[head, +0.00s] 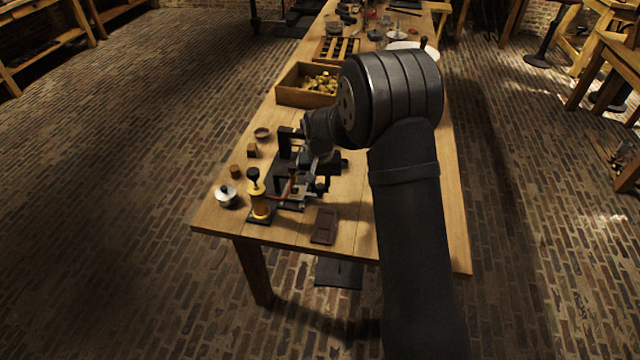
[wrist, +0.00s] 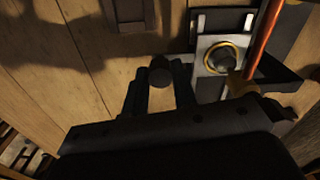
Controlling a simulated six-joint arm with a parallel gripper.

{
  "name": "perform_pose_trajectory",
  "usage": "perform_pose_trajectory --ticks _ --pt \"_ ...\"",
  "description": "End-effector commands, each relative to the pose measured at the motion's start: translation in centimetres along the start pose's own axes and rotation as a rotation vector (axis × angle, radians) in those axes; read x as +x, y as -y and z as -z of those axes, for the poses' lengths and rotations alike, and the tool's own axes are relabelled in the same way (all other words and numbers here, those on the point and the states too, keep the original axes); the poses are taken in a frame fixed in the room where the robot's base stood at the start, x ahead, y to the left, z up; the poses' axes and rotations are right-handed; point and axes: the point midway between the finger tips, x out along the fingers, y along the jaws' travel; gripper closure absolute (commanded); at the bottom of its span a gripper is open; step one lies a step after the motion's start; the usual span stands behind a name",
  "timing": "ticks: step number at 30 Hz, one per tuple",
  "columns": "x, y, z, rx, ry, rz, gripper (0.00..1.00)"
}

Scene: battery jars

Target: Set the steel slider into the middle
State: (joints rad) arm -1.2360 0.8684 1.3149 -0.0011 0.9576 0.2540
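A dark fixture (head: 283,172) stands near the table's front end, partly hidden by my arm. In the wrist view, a pale grey metal plate (wrist: 207,44), which looks like the steel slider, carries a brass ring (wrist: 237,50) around a dark knob (wrist: 221,58). A copper-coloured rod (wrist: 265,35) crosses beside it. My gripper (wrist: 158,88) is left of the plate, its dark fingers apart. A dark round-topped post (wrist: 160,70) shows between them, close to the right finger, with a gap on the left. In the head view, the fingers are too small to make out.
A yellow-and-black device (head: 260,202) and a metal pot (head: 226,196) stand at the front left. A brown block (head: 324,226) lies near the front edge. A wooden box (head: 292,94) of brass pieces sits farther back. Bare tabletop (head: 350,215) shows right of the fixture.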

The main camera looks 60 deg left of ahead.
Motion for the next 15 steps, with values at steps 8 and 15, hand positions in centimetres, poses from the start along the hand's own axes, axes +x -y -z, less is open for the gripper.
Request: perform_pose_trajectory --ticks 8,15 --pt "0.0 -0.3 1.5 0.001 -0.001 0.001 1.00" --pt "0.1 -1.1 5.8 0.001 -0.001 0.001 1.00"
